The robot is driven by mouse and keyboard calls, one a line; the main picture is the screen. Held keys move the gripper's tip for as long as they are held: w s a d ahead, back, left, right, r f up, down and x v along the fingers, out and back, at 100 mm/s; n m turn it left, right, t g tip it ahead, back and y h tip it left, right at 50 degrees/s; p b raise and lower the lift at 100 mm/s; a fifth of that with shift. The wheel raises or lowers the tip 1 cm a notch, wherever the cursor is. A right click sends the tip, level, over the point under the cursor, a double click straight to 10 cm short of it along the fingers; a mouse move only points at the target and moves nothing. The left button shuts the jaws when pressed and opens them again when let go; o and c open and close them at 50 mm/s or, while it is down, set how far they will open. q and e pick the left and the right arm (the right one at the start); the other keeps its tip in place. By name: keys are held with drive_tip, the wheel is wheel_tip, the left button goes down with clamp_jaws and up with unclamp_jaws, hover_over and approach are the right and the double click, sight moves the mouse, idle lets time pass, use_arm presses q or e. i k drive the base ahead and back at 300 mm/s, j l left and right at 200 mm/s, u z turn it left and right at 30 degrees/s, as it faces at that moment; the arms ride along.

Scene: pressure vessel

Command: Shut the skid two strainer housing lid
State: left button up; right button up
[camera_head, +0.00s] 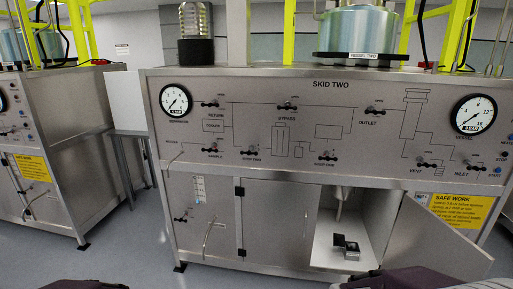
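The skid two panel (330,120) fills the middle of the view. Below it, a cabinet compartment stands open, its metal door (440,238) swung out to the right. Inside, a small dark box-like fitting (351,247) sits low on the pale compartment floor (325,257), under a pale vertical pipe (339,206). It may be the strainer housing, with a dark flap at its left that looks raised; it is too small to be sure. Neither gripper is in view; only dark parts of my arms show at the bottom edge.
Vessel two (358,30) and a caged lamp (195,30) stand on top of the skid. A closed cabinet door (280,225) is left of the opening. Small valve handles line the panel. Another skid (60,150) stands left, beyond a floor gap (135,235).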

sight(339, 238)
drive_tip(key=i+l+u, duration=0.3)
drive_tip(key=l+u, duration=0.15)
drive_tip(key=l, duration=0.6)
drive_tip(key=i+l+u, duration=0.15)
drive_tip(key=l+u, duration=0.25)
drive_tip(key=l, duration=0.65)
drive_tip(key=l+u, duration=0.45)
drive_tip(key=l, duration=0.7)
